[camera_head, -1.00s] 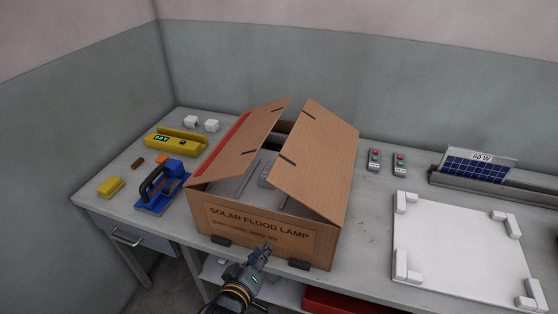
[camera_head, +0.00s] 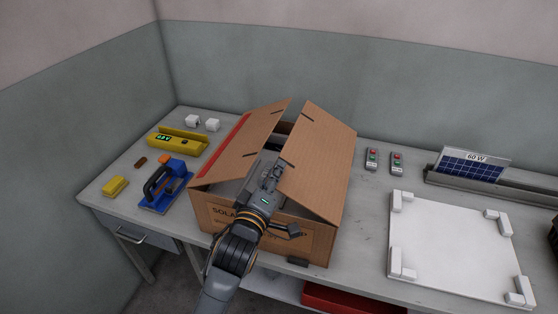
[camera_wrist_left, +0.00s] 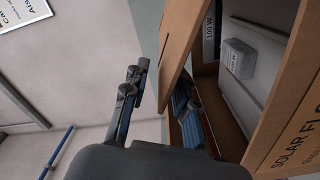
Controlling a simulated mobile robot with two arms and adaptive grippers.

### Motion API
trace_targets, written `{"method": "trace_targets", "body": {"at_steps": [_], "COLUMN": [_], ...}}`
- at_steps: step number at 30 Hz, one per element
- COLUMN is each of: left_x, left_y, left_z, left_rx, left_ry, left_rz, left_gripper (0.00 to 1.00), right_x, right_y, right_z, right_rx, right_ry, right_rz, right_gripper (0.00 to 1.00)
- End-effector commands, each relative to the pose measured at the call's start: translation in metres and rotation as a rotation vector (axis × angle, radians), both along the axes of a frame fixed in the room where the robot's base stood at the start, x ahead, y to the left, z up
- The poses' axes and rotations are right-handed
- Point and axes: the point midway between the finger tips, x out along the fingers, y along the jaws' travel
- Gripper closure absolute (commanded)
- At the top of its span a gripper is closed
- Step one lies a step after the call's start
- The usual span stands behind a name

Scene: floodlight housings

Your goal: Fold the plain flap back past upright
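The cardboard box (camera_head: 262,235) stands on the bench, its two long top flaps leaning inward over the opening. The plain flap (camera_head: 318,155) is the right one; the left flap (camera_head: 240,145) carries a red stripe. Neither is folded back. My left gripper (camera_head: 277,172) is over the opening, at the plain flap's free edge. In the left wrist view its fingers (camera_wrist_left: 162,95) are apart, with a cardboard flap edge (camera_wrist_left: 177,45) between them; contact cannot be told. Inside the box are a grey panel and a pale block (camera_wrist_left: 239,58). My right gripper is out of view.
Left of the box are a blue tool (camera_head: 163,187), a yellow level-like case (camera_head: 177,143) and a yellow block (camera_head: 115,186). Right are two small remotes (camera_head: 372,158), a white board with corner blocks (camera_head: 450,245) and a solar panel (camera_head: 472,165) in a rail.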

Motion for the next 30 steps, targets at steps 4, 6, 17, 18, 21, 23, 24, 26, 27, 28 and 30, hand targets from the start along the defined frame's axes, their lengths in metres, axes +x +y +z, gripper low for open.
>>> {"method": "trace_targets", "body": {"at_steps": [4, 6, 17, 18, 21, 23, 24, 26, 27, 28, 30], "left_x": [0.022, 0.028, 0.036, 0.036, 0.035, 0.035, 0.035, 0.035, 0.035, 0.035, 0.035], "left_y": [-0.007, -0.009, -0.012, -0.011, -0.011, -0.011, -0.011, -0.011, -0.012, -0.012, -0.011], "left_z": [0.001, 0.001, 0.000, 0.000, 0.000, 0.000, 0.000, 0.000, 0.000, 0.000, 0.000], "left_rx": [0.001, 0.000, 0.000, 0.000, 0.000, 0.000, 0.000, 0.000, 0.000, 0.000, 0.000], "left_ry": [0.000, 0.000, 0.000, 0.000, 0.000, 0.000, 0.000, 0.000, 0.000, 0.000, 0.000], "left_rz": [0.000, 0.000, 0.000, 0.000, 0.000, 0.000, 0.000, 0.000, 0.000, 0.000, 0.000], "left_gripper": [0.73, 0.73, 0.73, 0.73, 0.87, 0.99, 1.00, 1.00, 1.00, 1.00, 1.00], "right_x": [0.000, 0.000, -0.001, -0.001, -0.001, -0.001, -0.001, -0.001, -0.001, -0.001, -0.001], "right_y": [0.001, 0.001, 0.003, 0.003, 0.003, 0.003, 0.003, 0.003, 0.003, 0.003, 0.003], "right_z": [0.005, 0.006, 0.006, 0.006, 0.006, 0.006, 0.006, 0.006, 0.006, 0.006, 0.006], "right_rx": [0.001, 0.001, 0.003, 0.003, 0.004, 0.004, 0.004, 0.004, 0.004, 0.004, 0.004], "right_ry": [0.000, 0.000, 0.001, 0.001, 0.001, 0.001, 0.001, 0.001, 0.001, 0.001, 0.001], "right_rz": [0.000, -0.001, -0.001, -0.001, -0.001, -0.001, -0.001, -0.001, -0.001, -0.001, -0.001], "right_gripper": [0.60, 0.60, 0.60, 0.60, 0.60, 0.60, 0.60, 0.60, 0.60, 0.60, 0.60]}}
